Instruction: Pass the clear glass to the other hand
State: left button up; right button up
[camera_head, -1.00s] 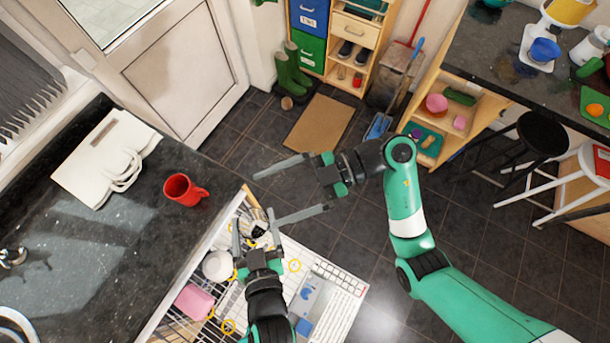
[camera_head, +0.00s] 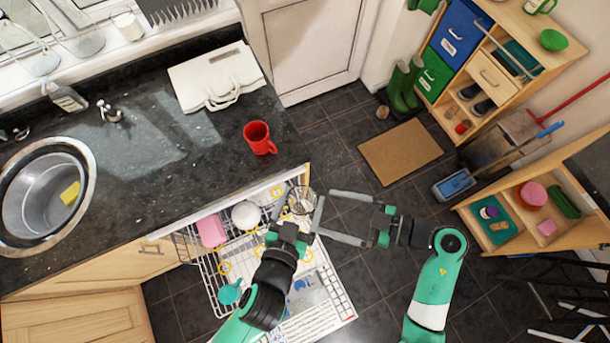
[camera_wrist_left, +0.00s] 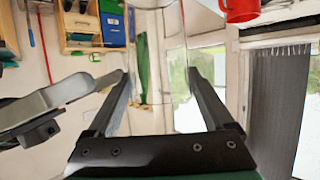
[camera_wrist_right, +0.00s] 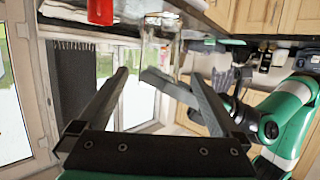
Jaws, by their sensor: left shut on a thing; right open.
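The clear glass (camera_head: 301,199) is hard to see through. In the head view it shows between the fingers of my left gripper (camera_head: 299,204), shut on it above the far right corner of the dishwasher rack. My right gripper (camera_head: 325,213) is open and comes in from the right. Its fingertips are close to the glass and to the left gripper's right finger. Whether they touch is unclear. In the left wrist view, a right-gripper finger reaches in from the left. In the right wrist view, a left-gripper finger crosses between the open right fingers (camera_wrist_right: 158,76).
A red mug (camera_head: 259,138) stands near the edge of the dark granite counter (camera_head: 150,185). Below, the pulled-out dish rack (camera_head: 335,290) holds a white bowl (camera_head: 246,214) and a pink item (camera_head: 211,231). A brown mat (camera_head: 405,151) lies on open floor beyond.

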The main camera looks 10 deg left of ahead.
aim_at(291, 202)
jog(key=x, duration=0.8)
jog(key=shift+a, duration=0.2)
jog(key=c, duration=1.2)
pick_arm(q)
jog(key=o, duration=1.3)
pick_arm(e)
jog(key=shift+c, duration=0.9)
pick_arm(q)
jog(key=shift+r, duration=0.15)
